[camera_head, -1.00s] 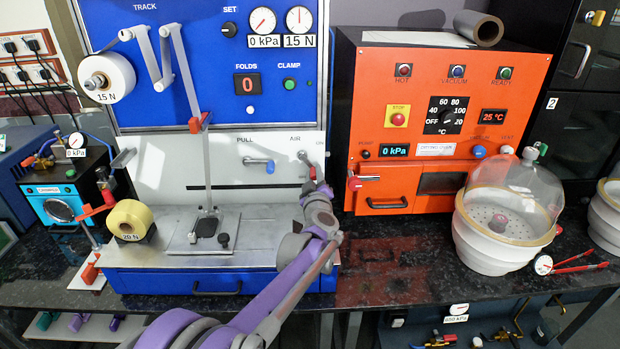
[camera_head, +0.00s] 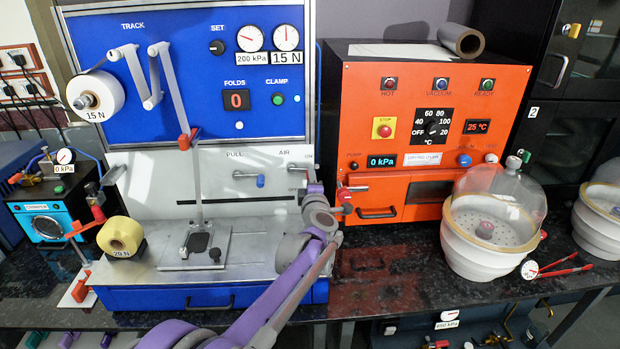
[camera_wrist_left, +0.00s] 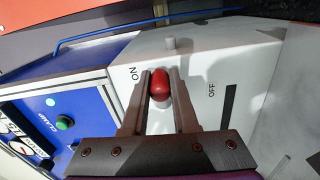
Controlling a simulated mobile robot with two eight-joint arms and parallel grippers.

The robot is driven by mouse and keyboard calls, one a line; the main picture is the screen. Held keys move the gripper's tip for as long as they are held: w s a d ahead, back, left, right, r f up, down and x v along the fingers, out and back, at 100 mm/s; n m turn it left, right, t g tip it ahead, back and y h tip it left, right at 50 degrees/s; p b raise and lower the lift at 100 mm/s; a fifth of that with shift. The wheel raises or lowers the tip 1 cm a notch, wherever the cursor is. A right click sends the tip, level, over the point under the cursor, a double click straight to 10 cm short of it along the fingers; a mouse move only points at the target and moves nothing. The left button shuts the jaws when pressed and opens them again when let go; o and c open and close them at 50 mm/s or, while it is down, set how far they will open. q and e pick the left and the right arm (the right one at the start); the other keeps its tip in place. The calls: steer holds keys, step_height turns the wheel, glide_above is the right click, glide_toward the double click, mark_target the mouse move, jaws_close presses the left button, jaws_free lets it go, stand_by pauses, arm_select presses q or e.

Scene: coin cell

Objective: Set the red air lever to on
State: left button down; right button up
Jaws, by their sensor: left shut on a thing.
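The air lever (camera_head: 298,168) is on the white front panel of the blue machine, under the word AIR. Its red knob (camera_wrist_left: 160,84) shows in the left wrist view, between the two fingers and beside the ON mark (camera_wrist_left: 134,73). The OFF mark (camera_wrist_left: 212,90) is farther right there. My left gripper (camera_wrist_left: 161,80) is shut on the red knob. In the head view the left gripper (camera_head: 313,187) is at the panel's right edge and hides the knob. The pressure gauge (camera_head: 250,38) reads 200 kPa. My right gripper is not in view.
The pull lever (camera_head: 248,176) with a blue knob is left of the air lever. The orange oven (camera_head: 400,190) stands close on the right, with a red-tipped latch lever near my gripper. A glass-domed white vessel (camera_head: 485,250) stands farther right.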

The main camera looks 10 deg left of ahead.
arm_select(q)
steer(key=shift+r+n, duration=0.25)
steer(key=shift+n, duration=0.25)
steer(key=c, duration=0.7)
jaws_free()
steer(key=shift+s, duration=0.1)
steer(key=shift+b+v, duration=0.65)
steer(key=shift+v, duration=4.65)
steer(key=shift+r, duration=0.15)
